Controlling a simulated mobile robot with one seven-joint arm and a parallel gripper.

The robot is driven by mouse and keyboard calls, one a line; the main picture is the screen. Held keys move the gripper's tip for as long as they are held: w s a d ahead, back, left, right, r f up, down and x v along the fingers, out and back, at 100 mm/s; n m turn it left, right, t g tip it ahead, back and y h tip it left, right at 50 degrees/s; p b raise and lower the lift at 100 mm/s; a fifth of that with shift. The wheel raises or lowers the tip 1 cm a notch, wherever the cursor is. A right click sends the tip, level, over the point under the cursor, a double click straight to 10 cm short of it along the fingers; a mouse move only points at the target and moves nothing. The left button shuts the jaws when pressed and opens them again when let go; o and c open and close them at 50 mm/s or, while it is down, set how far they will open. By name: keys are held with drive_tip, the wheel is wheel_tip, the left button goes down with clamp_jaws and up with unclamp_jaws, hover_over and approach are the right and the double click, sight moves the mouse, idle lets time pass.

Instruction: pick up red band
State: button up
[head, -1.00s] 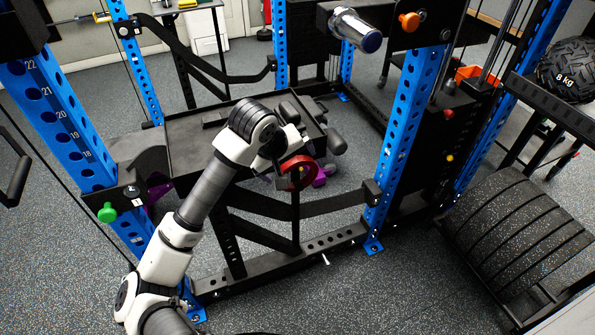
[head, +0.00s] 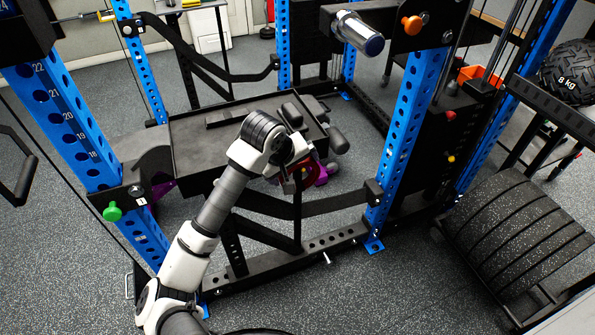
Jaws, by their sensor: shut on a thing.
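The red band (head: 308,178) is a small red loop at the end of my arm, near the front right edge of the black tray-like surface (head: 190,152). My gripper (head: 293,180) is at the band and shut on it. The wrist hides most of the fingers and part of the band, so the exact grip does not show. A purple object (head: 321,177) is just right of the band; I cannot tell whether they touch.
Blue rack uprights stand left (head: 75,125) and right (head: 402,135) of my arm. A black strap (head: 320,205) spans low between them. Dark dumbbell-like items (head: 291,114) lie on the surface's right side. Weight plates (head: 520,230) stand at right. Front floor is clear.

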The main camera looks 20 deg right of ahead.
drive_tip(key=shift+r, duration=0.15)
drive_tip(key=shift+r+b, duration=0.65)
drive_tip(key=shift+r, duration=0.65)
drive_tip(key=shift+s+r, duration=0.2)
drive_tip(key=shift+r, duration=0.05)
drive_tip(key=s+b, duration=0.8)
drive_tip(key=s, duration=0.9)
drive_tip(key=shift+s+d, duration=0.3)
drive_tip(key=shift+r, duration=0.1)
